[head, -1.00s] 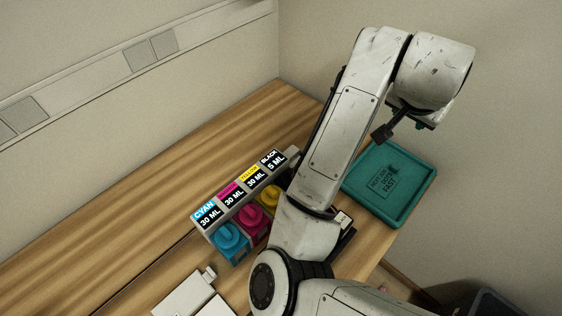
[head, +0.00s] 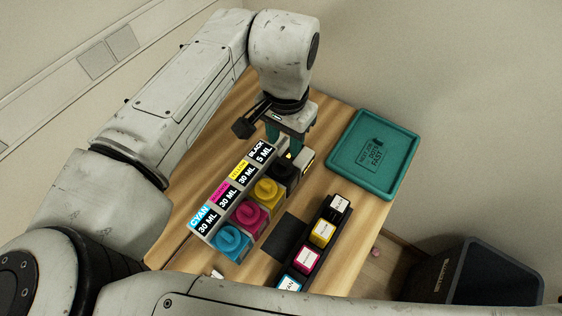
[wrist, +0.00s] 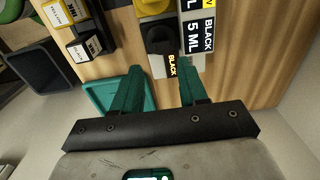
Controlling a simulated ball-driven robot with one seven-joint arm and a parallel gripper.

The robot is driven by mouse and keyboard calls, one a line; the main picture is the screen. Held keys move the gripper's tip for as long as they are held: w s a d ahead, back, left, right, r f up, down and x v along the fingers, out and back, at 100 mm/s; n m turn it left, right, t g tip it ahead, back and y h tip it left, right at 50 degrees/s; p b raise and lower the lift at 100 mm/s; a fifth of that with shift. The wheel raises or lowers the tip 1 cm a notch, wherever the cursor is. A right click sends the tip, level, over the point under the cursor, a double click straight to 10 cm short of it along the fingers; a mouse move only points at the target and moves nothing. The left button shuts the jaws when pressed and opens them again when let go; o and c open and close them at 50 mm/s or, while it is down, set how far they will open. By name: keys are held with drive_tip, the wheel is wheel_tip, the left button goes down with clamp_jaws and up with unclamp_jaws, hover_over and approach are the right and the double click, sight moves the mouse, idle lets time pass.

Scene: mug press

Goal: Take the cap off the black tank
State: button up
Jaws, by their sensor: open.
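The black tank (head: 284,178) stands at the far end of the row of ink tanks, beside the sign part reading BLACK 5 ML. In the wrist view its black cap (wrist: 158,40) shows above the tank's BLACK label (wrist: 172,66). The cap appears seated on the tank. My gripper (head: 287,143) hangs over the far end of the row, close to the black tank and partly covering it in the head view. Its teal fingers are apart with nothing between them; the wrist view shows them spread (wrist: 159,80), with the tank just beyond the tips.
Yellow (head: 267,192), magenta (head: 250,217) and cyan (head: 230,242) capped tanks continue the row. A rack of ink bottles (head: 322,233) and a dark mat (head: 284,238) lie in front. A teal tray (head: 400,150) sits at right, and a dark bin (head: 480,270) stands on the floor.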

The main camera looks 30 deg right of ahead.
sight(283, 162)
drive_tip(key=shift+a+f+p, duration=0.2)
drive_tip(key=shift+f+p, duration=0.35)
drive_tip(key=shift+f, duration=3.3)
clamp_jaws()
drive_tip(key=shift+r, duration=0.1)
